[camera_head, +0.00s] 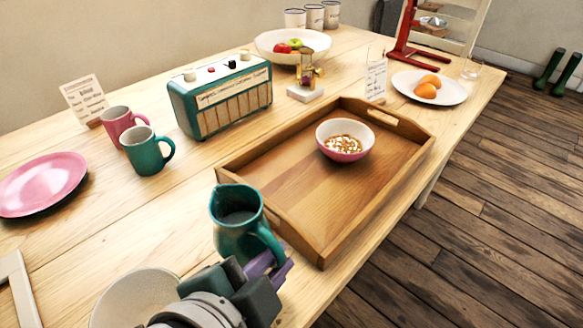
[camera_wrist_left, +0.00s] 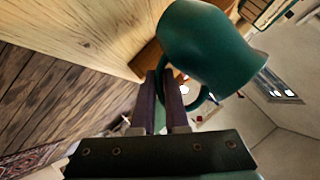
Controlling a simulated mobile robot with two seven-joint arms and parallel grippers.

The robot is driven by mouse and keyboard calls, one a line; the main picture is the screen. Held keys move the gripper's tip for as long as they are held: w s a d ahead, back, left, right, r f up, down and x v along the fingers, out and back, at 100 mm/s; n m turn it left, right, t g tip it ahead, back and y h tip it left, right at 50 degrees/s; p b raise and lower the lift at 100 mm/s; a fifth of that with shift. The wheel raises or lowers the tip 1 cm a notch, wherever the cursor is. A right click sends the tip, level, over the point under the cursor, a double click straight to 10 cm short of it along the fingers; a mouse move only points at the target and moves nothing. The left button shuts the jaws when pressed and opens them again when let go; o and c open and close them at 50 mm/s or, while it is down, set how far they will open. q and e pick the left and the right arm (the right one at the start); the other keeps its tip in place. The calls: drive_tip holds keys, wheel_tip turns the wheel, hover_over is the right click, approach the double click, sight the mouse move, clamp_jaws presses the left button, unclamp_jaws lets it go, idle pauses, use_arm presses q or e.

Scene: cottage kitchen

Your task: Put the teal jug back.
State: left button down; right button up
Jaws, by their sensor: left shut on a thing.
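The teal jug (camera_head: 236,230) is upright at the near left corner of the wooden tray (camera_head: 291,236), with some contents showing inside its mouth. My left gripper (camera_head: 268,264) comes in from the bottom and is shut on the jug's handle, on the jug's near right side. In the left wrist view the jug (camera_wrist_left: 205,45) fills the upper middle, with its handle between my purple fingers (camera_wrist_left: 170,92). I cannot tell whether the jug's base touches the table. My right gripper is not in view.
The tray holds a pink bowl (camera_head: 345,153) of cereal. A cream speckled dish (camera_head: 125,296) is beside my left gripper, partly hidden. A teal mug (camera_head: 146,156), pink mug (camera_head: 117,121), pink plate (camera_head: 42,183) and radio (camera_head: 222,97) stand left. Bare table lies left of the jug.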

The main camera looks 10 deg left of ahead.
use_arm(q)
drive_tip(key=shift+f+b, duration=0.7)
drive_tip(key=shift+f, duration=1)
drive_tip(key=shift+f, duration=0.1)
drive_tip(key=c, duration=1.4)
unclamp_jaws()
drive_tip(key=shift+f, duration=0.15)
drive_tip(key=o, duration=0.5)
